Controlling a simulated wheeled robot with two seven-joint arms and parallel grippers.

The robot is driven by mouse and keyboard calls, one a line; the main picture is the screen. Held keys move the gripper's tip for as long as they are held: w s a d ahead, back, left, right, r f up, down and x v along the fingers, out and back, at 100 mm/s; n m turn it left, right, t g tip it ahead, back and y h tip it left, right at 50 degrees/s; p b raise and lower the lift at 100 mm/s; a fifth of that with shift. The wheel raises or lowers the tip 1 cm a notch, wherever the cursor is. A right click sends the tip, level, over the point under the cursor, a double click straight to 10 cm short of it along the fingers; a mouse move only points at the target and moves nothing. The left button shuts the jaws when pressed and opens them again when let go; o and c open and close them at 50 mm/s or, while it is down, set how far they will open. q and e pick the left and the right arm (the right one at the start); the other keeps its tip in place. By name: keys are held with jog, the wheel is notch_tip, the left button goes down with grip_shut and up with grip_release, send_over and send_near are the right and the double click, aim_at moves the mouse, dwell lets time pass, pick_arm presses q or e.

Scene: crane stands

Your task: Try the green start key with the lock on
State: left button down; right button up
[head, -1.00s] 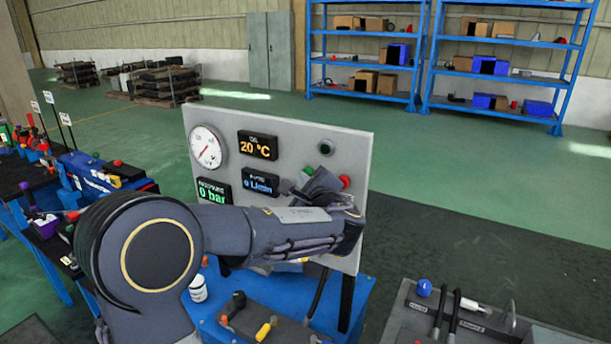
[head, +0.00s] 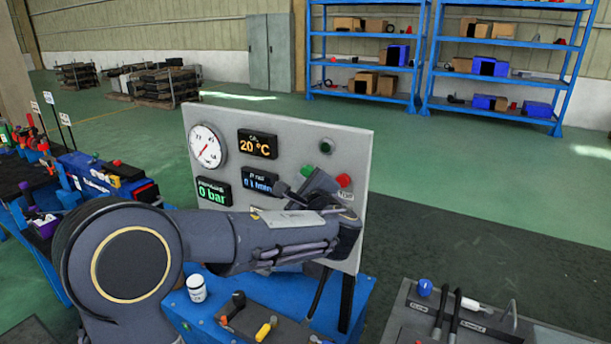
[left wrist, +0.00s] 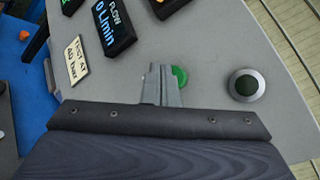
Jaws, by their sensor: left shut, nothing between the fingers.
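The green start key (head: 307,171) is on the grey upright panel (head: 350,150), partly hidden by my left gripper in the head view. In the left wrist view the green key (left wrist: 180,76) shows just beyond the fingertips, partly covered by them. My left gripper (left wrist: 162,72) is shut and empty, with its tips right at the key. I cannot tell whether they touch it. A dark green round lamp (left wrist: 247,85) in a silver ring sits beside the key; it looks unlit. A red button (head: 344,181) is to the right of the key. I cannot make out the lock. My right gripper is out of view.
The panel carries a round gauge (head: 207,146) and displays reading 20 °C (head: 258,145) and 0 bar (head: 214,191). The flow display (left wrist: 115,25) is close to my fingers. A white container (head: 197,289) stands on the blue bench (head: 180,310). A grey tray with handles (head: 400,325) is at lower right.

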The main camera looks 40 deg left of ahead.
pick_arm(q)
jog(key=s, duration=0.3)
jog(key=s+b, duration=0.1)
jog(key=s, duration=0.1)
jog(key=shift+d, duration=0.3)
dwell(0.9)
